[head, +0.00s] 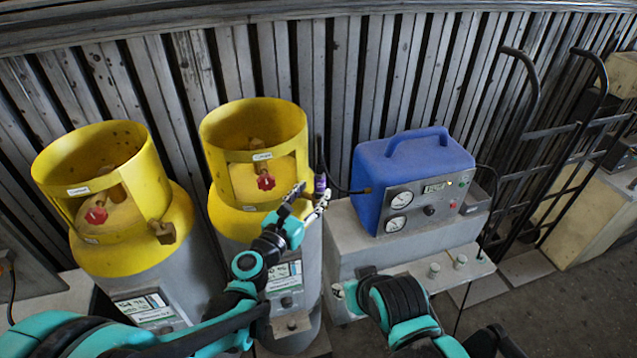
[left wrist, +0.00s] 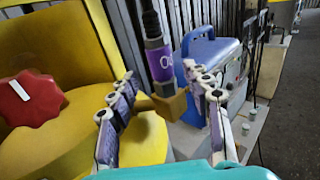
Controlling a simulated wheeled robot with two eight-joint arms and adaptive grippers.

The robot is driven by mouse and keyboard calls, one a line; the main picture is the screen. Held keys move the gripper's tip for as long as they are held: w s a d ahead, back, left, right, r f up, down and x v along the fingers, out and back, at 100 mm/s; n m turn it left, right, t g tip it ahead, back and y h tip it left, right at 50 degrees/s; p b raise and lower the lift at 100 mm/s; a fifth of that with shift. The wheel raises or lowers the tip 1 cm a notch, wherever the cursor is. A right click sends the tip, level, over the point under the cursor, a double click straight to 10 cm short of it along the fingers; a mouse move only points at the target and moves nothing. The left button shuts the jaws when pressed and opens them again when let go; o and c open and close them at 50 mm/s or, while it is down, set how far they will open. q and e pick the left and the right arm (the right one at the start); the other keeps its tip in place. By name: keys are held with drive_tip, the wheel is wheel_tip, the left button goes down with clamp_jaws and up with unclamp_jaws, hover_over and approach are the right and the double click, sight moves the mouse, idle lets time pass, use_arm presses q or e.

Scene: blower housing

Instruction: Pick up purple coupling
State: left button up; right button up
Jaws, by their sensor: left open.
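My left gripper (head: 313,195) is open and empty. Its fingers are at the coupling; in the left wrist view the coupling and fitting show between and beyond the fingertips (left wrist: 160,74). I cannot tell whether they touch. My right arm shows at the bottom of the head view, but its gripper cannot be made out.
Two grey cylinders with yellow collars (head: 95,155) and red knobs (head: 266,182) stand at left and middle. A blue machine (head: 415,165) with gauges sits on a grey base (head: 385,245). A dark hand truck (head: 560,130) stands at right. A slatted wall runs behind.

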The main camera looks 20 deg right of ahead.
sight(317, 187)
use_arm(q)
drive_tip(key=x, duration=0.3)
drive_tip(key=shift+w+d+r, duration=0.2)
drive_tip(key=shift+d+r, duration=0.05)
drive_tip(key=shift+d, duration=0.15)
drive_tip(key=shift+w+d, duration=0.15)
drive_tip(key=shift+w, duration=0.05)
drive_tip(key=shift+s, duration=0.15)
drive_tip(key=c, duration=0.6)
clamp_jaws()
